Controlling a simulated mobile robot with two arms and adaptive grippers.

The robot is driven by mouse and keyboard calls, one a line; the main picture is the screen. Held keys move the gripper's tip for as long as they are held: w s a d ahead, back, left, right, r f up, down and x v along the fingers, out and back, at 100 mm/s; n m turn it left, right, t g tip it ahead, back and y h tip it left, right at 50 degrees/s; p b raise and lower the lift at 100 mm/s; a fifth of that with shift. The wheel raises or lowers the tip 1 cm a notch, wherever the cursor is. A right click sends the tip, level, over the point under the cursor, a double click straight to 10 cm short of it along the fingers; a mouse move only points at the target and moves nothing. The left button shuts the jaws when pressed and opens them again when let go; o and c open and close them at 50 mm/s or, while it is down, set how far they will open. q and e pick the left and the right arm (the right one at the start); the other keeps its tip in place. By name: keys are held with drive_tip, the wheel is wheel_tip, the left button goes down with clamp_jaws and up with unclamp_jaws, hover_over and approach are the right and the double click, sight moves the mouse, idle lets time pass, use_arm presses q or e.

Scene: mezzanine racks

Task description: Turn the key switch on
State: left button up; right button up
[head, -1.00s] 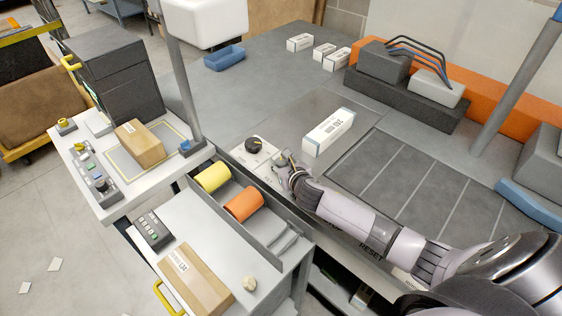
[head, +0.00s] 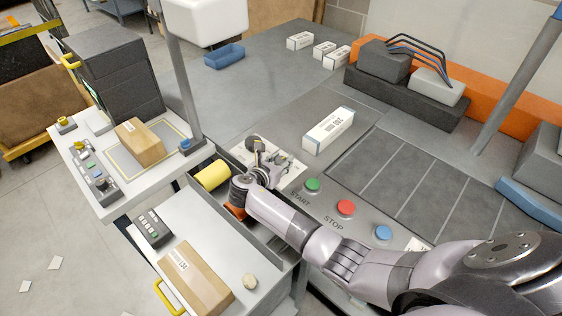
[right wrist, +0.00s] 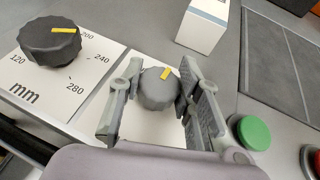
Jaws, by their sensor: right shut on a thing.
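The key switch shows in the right wrist view as a small grey round knob (right wrist: 158,92) with a yellow mark, on a white plate. My right gripper (right wrist: 160,98) has a finger on each side of the knob and is shut on it. The yellow mark points up and slightly right in that view. In the head view my right gripper (head: 272,158) is over the white plate (head: 293,172) and hides most of the knob. My left gripper is not in view.
A larger dark dial (right wrist: 50,42) marked in mm is left of the knob. Green (head: 313,185), red (head: 346,208) and blue (head: 383,232) buttons lie to the right. A white box (head: 328,131) stands behind.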

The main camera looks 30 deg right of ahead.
sight(281, 159)
drive_tip(key=shift+w+a+f+m+g+h+b, duration=0.15)
drive_tip(key=shift+m+g+h+b, duration=0.2)
drive_tip(key=shift+m+g, duration=0.2)
drive_tip(key=m+g+h+b, duration=0.1)
drive_tip(key=m+g+b, duration=0.2)
drive_tip(key=b, duration=0.1)
drive_tip(key=m+g+h+b, duration=0.1)
drive_tip(key=m+g+b, duration=0.2)
drive_tip(key=b, duration=0.2)
drive_tip(key=shift+f+g, duration=0.1)
drive_tip(key=shift+g, duration=0.15)
drive_tip(key=shift+r+m+g+b, duration=0.2)
drive_tip(key=shift+m+g+b, duration=0.35)
drive_tip(key=shift+b, duration=0.4)
drive_tip(key=o, duration=1.1)
drive_tip(key=shift+o, duration=0.2)
wheel_tip(281, 159, up, 10)
drive_tip(key=shift+r, duration=0.1)
